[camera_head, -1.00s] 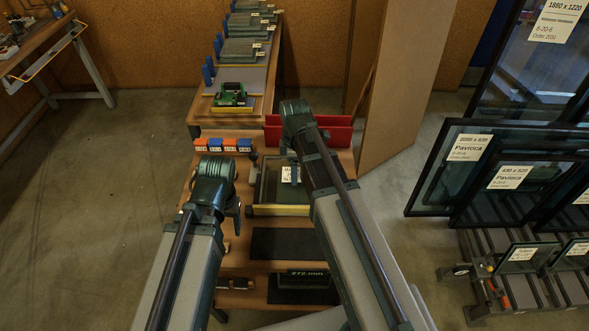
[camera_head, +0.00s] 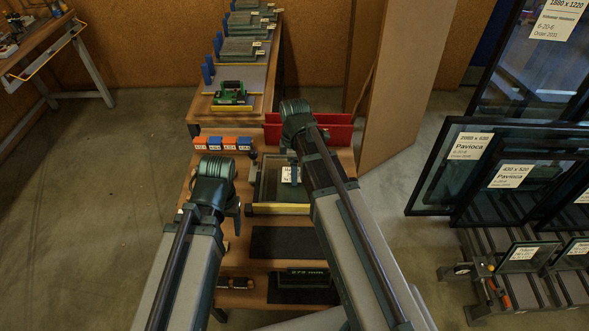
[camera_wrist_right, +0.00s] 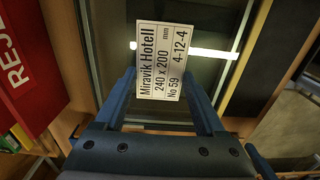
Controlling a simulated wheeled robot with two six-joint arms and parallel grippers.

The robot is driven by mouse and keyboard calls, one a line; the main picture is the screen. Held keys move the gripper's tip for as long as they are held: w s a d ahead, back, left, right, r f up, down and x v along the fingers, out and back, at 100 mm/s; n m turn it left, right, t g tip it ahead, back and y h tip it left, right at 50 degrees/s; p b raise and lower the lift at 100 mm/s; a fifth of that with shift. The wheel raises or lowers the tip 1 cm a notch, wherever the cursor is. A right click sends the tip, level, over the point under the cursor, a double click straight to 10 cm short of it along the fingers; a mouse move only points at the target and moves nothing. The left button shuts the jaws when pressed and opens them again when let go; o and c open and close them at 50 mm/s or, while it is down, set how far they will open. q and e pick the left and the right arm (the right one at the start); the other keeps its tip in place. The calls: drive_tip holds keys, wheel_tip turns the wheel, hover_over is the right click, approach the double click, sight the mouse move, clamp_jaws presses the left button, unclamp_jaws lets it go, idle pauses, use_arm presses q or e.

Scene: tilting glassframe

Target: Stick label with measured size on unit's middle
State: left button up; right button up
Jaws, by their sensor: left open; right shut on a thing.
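The white label (camera_wrist_right: 158,62) reads "Miravik Hotell, 240 x 200 mm, No 59, 4-12-4" in the right wrist view. My right gripper (camera_wrist_right: 162,80) is shut on its near end. The label (camera_head: 290,175) lies over the glass unit (camera_head: 266,190) in the head view; I cannot tell whether it touches the glass. The unit lies flat on the bench, with dark edges and a yellow strip along its near side. My right arm covers the unit's right part. My left gripper (camera_head: 236,208) is open and empty, left of the unit; its fingertips are hard to make out.
A red bin (camera_head: 335,134) stands behind the unit; its "REJE..." wall (camera_wrist_right: 22,75) shows in the right wrist view. Small orange and blue boxes (camera_head: 222,143) sit at the bench's back left. A dark mat (camera_head: 278,242) and a digital display (camera_head: 308,273) lie nearer. Labelled glass panes (camera_head: 508,178) stand at right.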

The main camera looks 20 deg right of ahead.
use_arm(q)
drive_tip(key=shift+f, duration=0.25)
use_arm(e)
drive_tip(key=shift+f, duration=0.25)
drive_tip(key=o, duration=1.2)
drive_tip(key=shift+o, duration=0.2)
use_arm(q)
drive_tip(key=shift+r, duration=0.15)
use_arm(e)
drive_tip(key=shift+r, duration=0.15)
use_arm(q)
wheel_tip(320, 180, up, 14)
drive_tip(key=p, duration=1.3)
drive_tip(key=shift+f, duration=0.2)
use_arm(e)
wheel_tip(320, 180, up, 14)
drive_tip(key=shift+f, duration=0.2)
